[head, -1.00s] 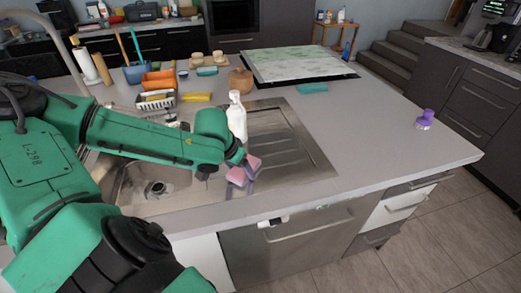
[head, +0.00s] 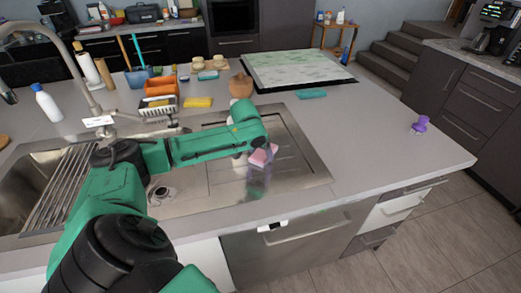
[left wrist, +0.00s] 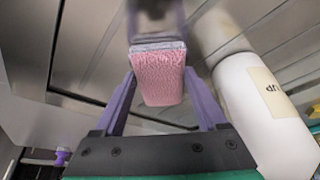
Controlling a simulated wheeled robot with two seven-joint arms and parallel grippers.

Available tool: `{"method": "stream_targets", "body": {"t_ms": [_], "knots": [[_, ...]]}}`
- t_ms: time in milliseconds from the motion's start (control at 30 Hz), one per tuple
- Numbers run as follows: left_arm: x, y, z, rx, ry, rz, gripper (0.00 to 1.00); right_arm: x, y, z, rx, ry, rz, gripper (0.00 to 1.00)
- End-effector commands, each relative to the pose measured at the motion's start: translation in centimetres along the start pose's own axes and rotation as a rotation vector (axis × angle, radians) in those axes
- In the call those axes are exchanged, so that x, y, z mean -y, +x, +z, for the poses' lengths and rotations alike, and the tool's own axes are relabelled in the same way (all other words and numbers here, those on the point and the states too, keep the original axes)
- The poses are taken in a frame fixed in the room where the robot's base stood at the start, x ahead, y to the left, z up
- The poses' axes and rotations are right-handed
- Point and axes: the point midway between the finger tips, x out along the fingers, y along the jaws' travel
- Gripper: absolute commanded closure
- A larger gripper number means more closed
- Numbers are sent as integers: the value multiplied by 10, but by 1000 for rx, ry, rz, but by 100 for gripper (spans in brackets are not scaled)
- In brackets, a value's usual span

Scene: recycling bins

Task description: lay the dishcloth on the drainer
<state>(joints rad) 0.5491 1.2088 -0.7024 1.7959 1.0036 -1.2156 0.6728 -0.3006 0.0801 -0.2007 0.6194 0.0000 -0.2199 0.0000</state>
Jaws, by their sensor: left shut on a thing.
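The pink folded dishcloth (head: 263,155) is held by my left gripper (head: 257,156) over the ridged steel drainer (head: 302,174), right of the sink bowls. In the left wrist view, the dishcloth (left wrist: 160,77) sits between the purple fingers of my left gripper (left wrist: 160,85). Its far end is close to the shiny steel, which mirrors the fingers; I cannot tell whether it touches. My left arm hides part of the drainer in the head view. My right gripper is not in view.
Another white bottle (head: 46,104) stands at left. The counter right of the drainer is clear up to a purple-handled brush (head: 420,124).

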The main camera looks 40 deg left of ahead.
Motion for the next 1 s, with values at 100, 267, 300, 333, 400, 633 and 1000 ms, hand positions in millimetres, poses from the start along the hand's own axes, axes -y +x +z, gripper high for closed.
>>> {"method": "stream_targets", "body": {"t_ms": [100, 267, 300, 333, 400, 633, 1000], "knots": [[0, 0, 0, -2, -1, 0, 70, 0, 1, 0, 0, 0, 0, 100], [0, 2, 1, -2, -1, 1, 71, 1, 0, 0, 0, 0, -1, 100], [0, 2, 1, -2, -1, 1, 15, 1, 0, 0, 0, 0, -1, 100], [0, 2, 1, -2, -1, 1, 3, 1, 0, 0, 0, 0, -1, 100], [0, 2, 1, -2, -1, 1, 0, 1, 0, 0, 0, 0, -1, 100], [0, 0, 0, -3, -1, 0, 0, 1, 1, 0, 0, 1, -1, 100], [3, -24, 34, -2, 2, -7, 0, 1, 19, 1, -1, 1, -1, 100]]}}
